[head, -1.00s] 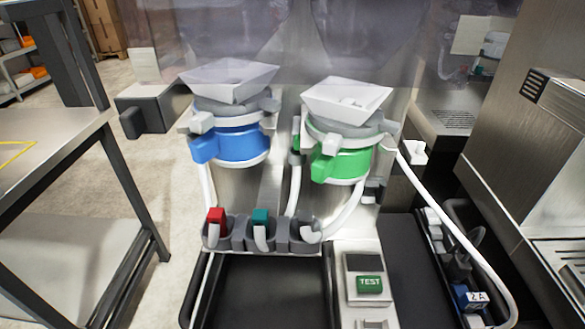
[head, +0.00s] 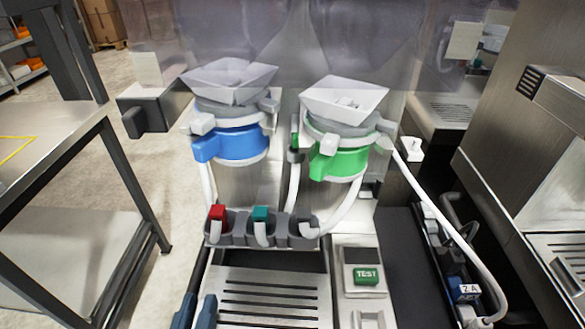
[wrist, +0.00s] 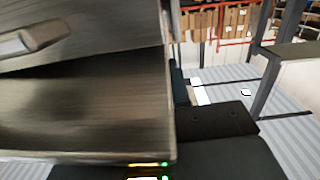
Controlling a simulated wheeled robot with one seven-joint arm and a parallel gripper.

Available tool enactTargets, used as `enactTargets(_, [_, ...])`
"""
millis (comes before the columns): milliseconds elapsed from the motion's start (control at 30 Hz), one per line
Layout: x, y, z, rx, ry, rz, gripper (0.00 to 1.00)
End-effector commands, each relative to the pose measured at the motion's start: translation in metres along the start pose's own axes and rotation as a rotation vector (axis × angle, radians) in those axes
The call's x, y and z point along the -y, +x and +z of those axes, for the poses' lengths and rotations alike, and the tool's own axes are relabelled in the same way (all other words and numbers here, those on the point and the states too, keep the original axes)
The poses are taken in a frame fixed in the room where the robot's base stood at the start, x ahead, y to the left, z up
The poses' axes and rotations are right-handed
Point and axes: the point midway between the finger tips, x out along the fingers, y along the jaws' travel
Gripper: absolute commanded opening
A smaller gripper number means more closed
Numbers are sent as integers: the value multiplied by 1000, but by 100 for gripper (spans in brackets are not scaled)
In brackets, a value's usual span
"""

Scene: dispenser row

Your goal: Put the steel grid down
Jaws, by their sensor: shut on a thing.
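The steel grid (head: 268,297) is a flat slotted plate in the head view. It lies over the dark drip tray at the foot of the dispensers and covers most of it. Its near edge is cut off by the picture. My gripper (head: 199,302) is at the grid's left edge, its blue-grey fingers shut on it. I cannot tell whether the grid rests in the tray or is held slightly above it. In the wrist view a large blurred steel surface (wrist: 90,110) fills the left side.
Blue (head: 238,143) and green (head: 340,160) dispensers stand behind the grid, with several grey nozzle holders below. A TEST button (head: 366,275) sits right of the grid. A steel table (head: 45,150) stands at the left, and a white hose (head: 450,222) runs down the right.

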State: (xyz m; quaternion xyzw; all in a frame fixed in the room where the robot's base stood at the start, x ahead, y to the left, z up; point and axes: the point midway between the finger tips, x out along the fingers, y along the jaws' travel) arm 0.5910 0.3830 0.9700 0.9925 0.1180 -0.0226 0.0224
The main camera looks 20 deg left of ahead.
Motion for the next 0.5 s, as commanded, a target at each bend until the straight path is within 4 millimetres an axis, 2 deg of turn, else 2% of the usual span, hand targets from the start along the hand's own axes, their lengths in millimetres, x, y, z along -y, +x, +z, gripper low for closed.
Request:
enactTargets(100, [-1,23,2,-2,1,4,0])
enactTargets(300, [0,55,-1,-3,1,2,0])
enactTargets(467, [0,77,-2,-2,0,2,0])
enactTargets(500, [1,74,-5,0,0,-3,0])
